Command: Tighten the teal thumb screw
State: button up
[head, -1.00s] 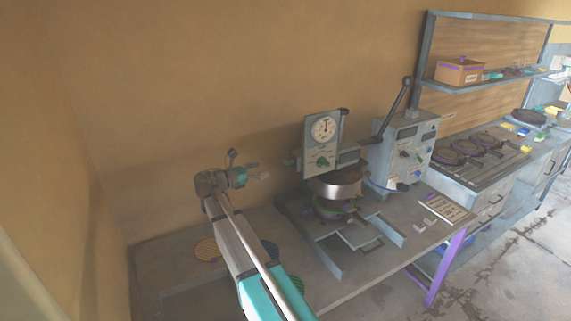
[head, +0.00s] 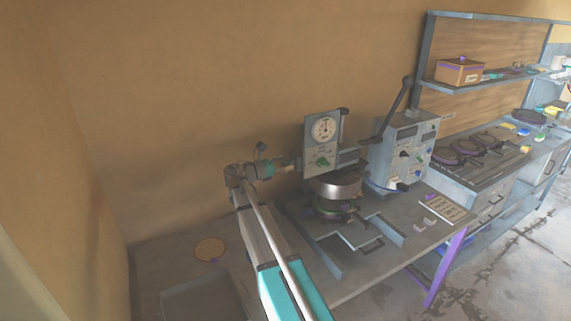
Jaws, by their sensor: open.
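The plate press stands on the bench, with a grey dial panel (head: 322,147) at its head and a round metal platen (head: 337,186) below. A small green knob (head: 323,162) sits low on the panel. I cannot make out a separate teal thumb screw; it may be hidden or too small to tell. My gripper (head: 292,164) is open at the left side of the dial panel, roughly level with the green knob. Its fingertips are close to the panel's left edge. I cannot tell whether they touch it.
A grey control box (head: 402,152) with a lever stands right of the press. An orange striped disc (head: 209,249) lies on the bench at left. A labelled board (head: 442,208) lies at the front right. The wall is close behind the press.

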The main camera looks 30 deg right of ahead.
jog(key=c, duration=1.2)
jog(key=shift+o, duration=0.2)
